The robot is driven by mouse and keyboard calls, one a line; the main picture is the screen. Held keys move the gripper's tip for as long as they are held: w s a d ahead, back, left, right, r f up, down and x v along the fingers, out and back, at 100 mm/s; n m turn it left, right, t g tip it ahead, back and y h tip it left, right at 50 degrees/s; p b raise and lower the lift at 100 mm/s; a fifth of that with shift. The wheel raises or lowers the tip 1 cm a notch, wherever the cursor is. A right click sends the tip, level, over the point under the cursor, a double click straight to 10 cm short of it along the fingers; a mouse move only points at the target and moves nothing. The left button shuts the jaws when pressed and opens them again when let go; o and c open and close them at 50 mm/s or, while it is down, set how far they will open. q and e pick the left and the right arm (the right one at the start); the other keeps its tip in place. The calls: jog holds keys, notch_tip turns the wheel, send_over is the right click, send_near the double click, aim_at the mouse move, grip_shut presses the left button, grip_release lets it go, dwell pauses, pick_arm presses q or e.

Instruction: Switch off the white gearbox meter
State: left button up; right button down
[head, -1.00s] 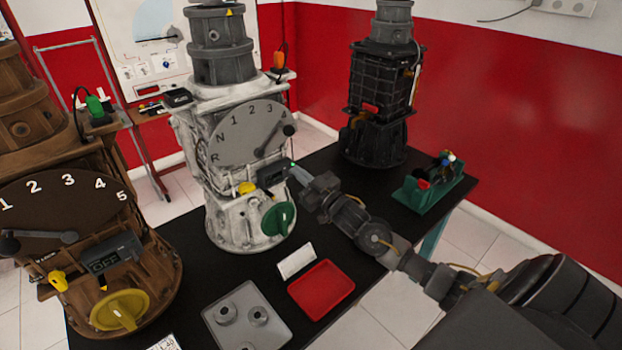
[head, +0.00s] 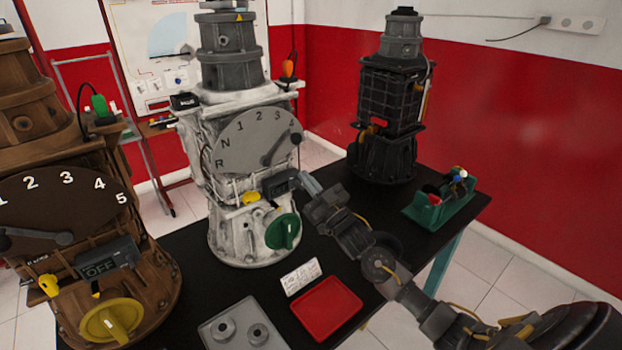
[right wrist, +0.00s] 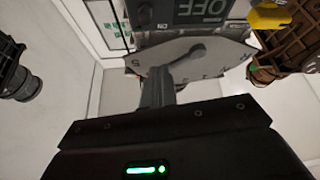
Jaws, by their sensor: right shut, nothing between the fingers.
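The white gearbox (head: 240,235) stands on the black table with a grey gear dial (head: 245,145). Its dark meter (head: 281,183) is mounted below the dial, between a yellow knob (head: 251,198) and my right gripper (head: 304,178). The gripper is shut and empty, with its tips close to the meter's right end; I cannot tell if they touch. In the right wrist view, the shut fingers (right wrist: 158,88) point toward the gearbox, and the meter (right wrist: 190,12) at the top edge reads OFF. My left gripper is not in view.
A brown gearbox (head: 85,205) with another meter (head: 105,258) reading OFF stands at left. A green knob (head: 283,231) sits below the white gearbox's meter. A red tray (head: 326,308), a grey tray (head: 207,334), a card (head: 300,277), a green holder (head: 440,205) and a black gearbox (head: 385,155) are around.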

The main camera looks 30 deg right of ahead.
jog(key=w+f+b+v, duration=0.1)
jog(key=f+b+v, duration=0.1)
jog(key=v, duration=0.8)
jog(key=shift+b, duration=0.7)
jog(key=shift+a, duration=0.1)
